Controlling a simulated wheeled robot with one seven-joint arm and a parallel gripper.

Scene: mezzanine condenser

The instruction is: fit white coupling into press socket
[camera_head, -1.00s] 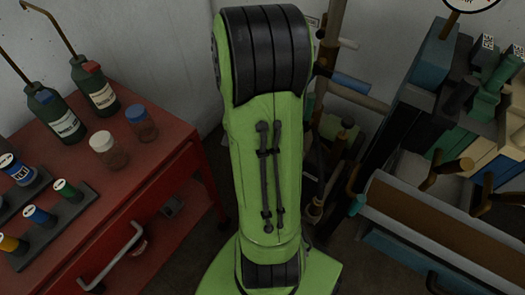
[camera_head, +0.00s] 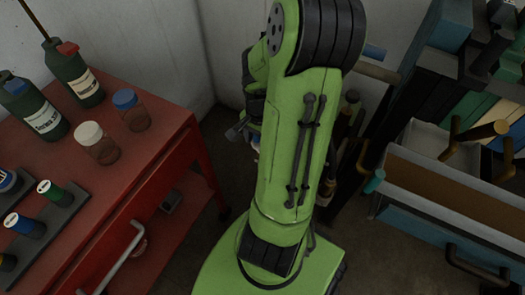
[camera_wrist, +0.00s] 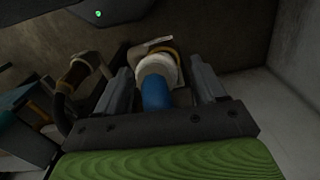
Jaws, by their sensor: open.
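In the wrist view my gripper (camera_wrist: 162,88) is open, with one grey finger on each side of a white, ring-ended piece (camera_wrist: 157,68) with a blue cylindrical part (camera_wrist: 155,93) nearer the camera. The white piece looks like the white coupling, but I cannot be sure. A tan ring and a pale flat part show just behind it. No clear gap or contact with the fingers can be made out. In the head view my green arm hides most of the area around the gripper. I cannot identify the press socket with certainty.
A red cabinet (camera_head: 100,170) at left carries dark bottles (camera_head: 75,75), two jars (camera_head: 97,143) and a rack (camera_head: 45,215) of colour-banded cylinders. At right stands a grey-blue bin (camera_head: 450,190) with brass-coloured handles (camera_head: 470,135). Floor shows between cabinet and arm.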

